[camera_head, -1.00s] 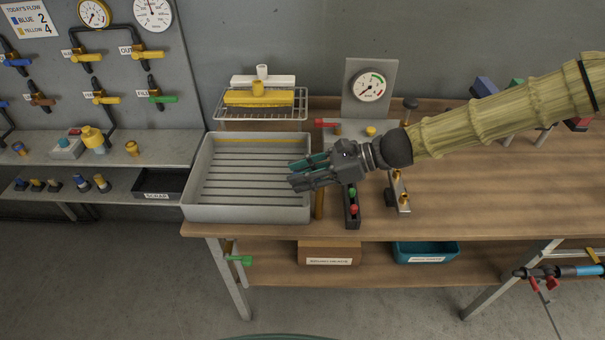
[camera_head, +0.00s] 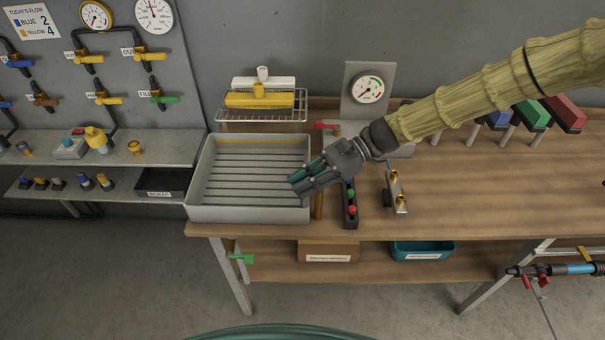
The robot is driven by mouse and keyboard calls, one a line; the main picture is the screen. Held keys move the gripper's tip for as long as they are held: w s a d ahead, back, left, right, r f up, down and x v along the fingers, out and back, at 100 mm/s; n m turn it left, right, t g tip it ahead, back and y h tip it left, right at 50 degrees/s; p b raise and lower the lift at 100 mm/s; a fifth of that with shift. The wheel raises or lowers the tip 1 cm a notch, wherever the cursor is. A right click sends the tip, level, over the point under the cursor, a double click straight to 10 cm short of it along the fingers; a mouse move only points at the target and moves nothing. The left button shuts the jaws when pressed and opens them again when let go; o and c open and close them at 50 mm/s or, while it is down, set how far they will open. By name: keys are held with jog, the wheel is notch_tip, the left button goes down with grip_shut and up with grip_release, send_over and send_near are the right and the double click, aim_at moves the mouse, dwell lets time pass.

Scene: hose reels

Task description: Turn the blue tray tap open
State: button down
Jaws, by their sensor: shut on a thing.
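My gripper (camera_head: 297,184) is at the right wall of the grey ribbed tray (camera_head: 205,214), with its fingers pointing left and down over the tray's inside. Its teal-padded fingers are closed together. The blue tray tap does not show clearly; the fingers and gripper body cover the spot at the tray's right edge where they hold. The tray looks empty, with a yellow line along its inner back wall.
A yellow block (camera_head: 259,99) sits on a wire rack behind the tray. A black switch box (camera_head: 350,213) with green and red buttons and a metal bracket (camera_head: 397,192) stand close right. A green-handled tap (camera_head: 242,259) hangs below.

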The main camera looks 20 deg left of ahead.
jog(key=n+h, duration=0.1)
jog(key=n+g, duration=0.1)
jog(key=g+h, duration=0.1)
jog(key=shift+s+d+n+h, duration=0.3)
jog(key=shift+s+n, duration=0.05)
jog(key=shift+n, duration=0.05)
jog(key=shift+s+d+n+g+h+p, duration=0.15)
jog(key=shift+d+n+g+h, duration=0.35)
jog(key=shift+n+h, duration=0.75)
jog(key=shift+s+d+n+g+h+p, duration=0.15)
jog(key=shift+d+n+g+h, duration=0.3)
jog(key=shift+n+h, duration=0.8)
jog(key=shift+s+d+n+g+h+p, duration=0.15)
jog(key=shift+d+n+g+h, duration=0.15)
jog(key=shift+n+g+h, duration=0.65)
jog(key=shift+d+n+t+h, duration=0.1)
jog(key=shift+n+t+h, duration=0.25)
jog(key=shift+h, duration=0.2)
jog(key=c, duration=1.4)
grip_release()
jog(key=shift+o, duration=0.2)
jog(key=v, duration=1.2)
